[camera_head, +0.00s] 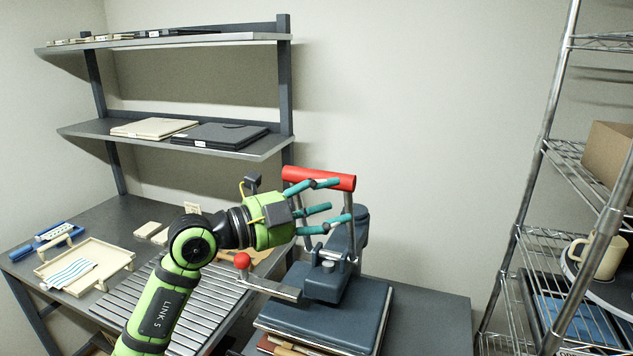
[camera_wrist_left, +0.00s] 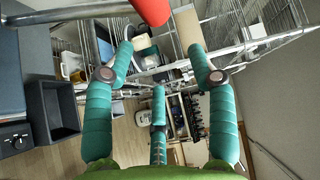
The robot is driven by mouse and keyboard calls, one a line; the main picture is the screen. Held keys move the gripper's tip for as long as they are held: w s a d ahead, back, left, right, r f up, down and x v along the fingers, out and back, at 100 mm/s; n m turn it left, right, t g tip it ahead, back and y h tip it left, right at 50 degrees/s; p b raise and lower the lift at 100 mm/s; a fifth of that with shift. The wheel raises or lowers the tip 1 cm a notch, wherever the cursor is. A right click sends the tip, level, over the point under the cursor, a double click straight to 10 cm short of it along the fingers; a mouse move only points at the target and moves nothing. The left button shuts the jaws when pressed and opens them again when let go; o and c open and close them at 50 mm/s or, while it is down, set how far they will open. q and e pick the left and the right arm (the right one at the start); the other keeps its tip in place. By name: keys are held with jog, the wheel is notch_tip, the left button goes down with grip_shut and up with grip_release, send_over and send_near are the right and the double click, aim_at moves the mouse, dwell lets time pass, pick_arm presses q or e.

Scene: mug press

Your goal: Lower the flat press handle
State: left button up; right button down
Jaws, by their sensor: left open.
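The flat press (camera_head: 325,280) is a dark grey-blue machine standing on the right part of the grey table. Its handle (camera_head: 297,174) is a thick red bar, raised at the top of metal arms. My left gripper (camera_head: 325,208) has teal fingers spread open, with nothing held. It is by the raised handle, and its upper finger overlaps the bar in the head view; I cannot tell whether they touch. In the left wrist view the red handle (camera_wrist_left: 152,10) shows at the top edge, beyond the open left gripper (camera_wrist_left: 155,50). My right gripper is not in view.
A lever with a red ball knob (camera_head: 242,260) sticks out left of the press. A cream tray (camera_head: 110,253) and a slatted grey panel (camera_head: 200,300) lie to the left. Shelves (camera_head: 190,137) rise behind; a wire rack (camera_head: 560,160) with a cream mug (camera_head: 606,256) stands right.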

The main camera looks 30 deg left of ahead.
pick_arm(q)
jog(key=a+r+n+y, duration=0.1)
jog(key=a+n+y, duration=0.2)
jog(key=a+y, duration=0.4)
jog(key=shift+h, duration=0.7)
jog(key=p+x, duration=0.1)
jog(key=x, duration=0.1)
jog(key=p+x, duration=0.1)
jog(key=x, duration=0.2)
jog(key=shift+w+a, duration=0.2)
jog(key=shift+w, duration=0.1)
jog(key=shift+w+d+f, duration=0.1)
jog(key=shift+w+f, duration=0.05)
jog(key=shift+w, duration=0.25)
jog(key=shift+c, duration=0.4)
